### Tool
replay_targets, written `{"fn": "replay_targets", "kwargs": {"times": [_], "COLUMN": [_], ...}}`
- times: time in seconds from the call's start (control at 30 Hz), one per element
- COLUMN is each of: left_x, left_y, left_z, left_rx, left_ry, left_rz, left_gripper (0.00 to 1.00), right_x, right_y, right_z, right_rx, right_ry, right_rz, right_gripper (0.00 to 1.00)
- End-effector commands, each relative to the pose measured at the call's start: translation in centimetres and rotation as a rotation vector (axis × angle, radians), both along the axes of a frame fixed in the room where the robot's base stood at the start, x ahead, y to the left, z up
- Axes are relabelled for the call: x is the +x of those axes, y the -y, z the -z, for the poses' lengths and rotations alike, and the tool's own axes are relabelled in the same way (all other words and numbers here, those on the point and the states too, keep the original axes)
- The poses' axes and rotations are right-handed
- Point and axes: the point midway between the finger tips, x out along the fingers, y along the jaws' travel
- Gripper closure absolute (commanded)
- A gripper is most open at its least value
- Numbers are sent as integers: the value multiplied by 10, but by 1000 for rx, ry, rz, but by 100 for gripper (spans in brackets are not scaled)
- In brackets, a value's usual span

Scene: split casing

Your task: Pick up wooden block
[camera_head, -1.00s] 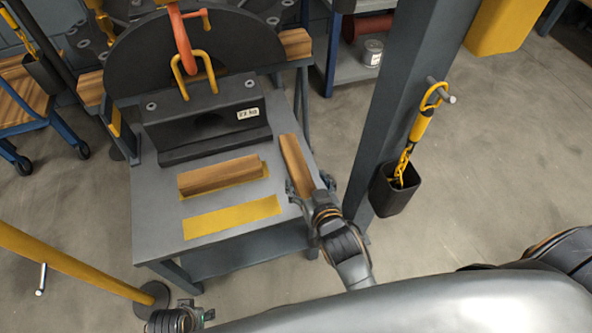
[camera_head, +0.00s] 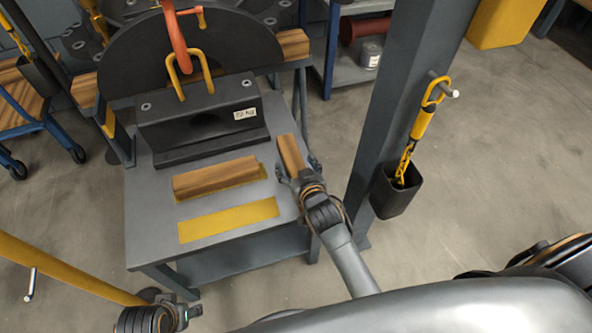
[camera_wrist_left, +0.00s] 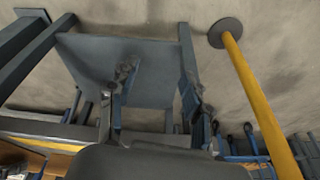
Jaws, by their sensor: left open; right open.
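One wooden block (camera_head: 216,177) lies on the grey table (camera_head: 150,215), partly over a yellow marked patch. A second wooden block (camera_head: 289,153) lies near the table's right edge, pointing away from me. My right gripper (camera_head: 299,170) is open at the near end of this second block, with a finger to either side; its near part is hidden by the gripper, and I cannot tell whether they touch. My left gripper (camera_head: 190,311) is at the bottom left, low in front of the table and away from both blocks. In the left wrist view its open fingers (camera_wrist_left: 158,100) show empty.
A black casing block (camera_head: 205,120) with a yellow handle and an orange hook stands at the back of the table. A grey post (camera_head: 395,110) with a black holder (camera_head: 394,192) rises right of my right arm. A yellow pole (camera_head: 70,268) is at left.

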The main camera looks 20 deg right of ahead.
Motion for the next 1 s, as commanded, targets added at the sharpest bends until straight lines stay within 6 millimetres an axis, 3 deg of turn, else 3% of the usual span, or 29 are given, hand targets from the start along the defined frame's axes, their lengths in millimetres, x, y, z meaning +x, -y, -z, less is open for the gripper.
{"fn": "replay_targets", "kwargs": {"times": [0.1,0.13,0.47,0.87,1.0], "left_x": [0,0,0,2,-1], "left_y": [0,0,0,0,1], "left_z": [0,0,0,0,20], "left_rx": [0,0,0,-1,0], "left_ry": [-1,-1,0,7,-13], "left_rz": [0,0,0,0,2], "left_gripper": [51,51,51,51,51], "right_x": [0,0,0,0,0], "right_y": [0,0,0,0,0], "right_z": [0,0,0,-7,-19], "right_rx": [0,0,0,0,0], "right_ry": [0,0,0,4,5], "right_rz": [0,0,0,-1,-1], "right_gripper": [26,31,98,99,99]}}
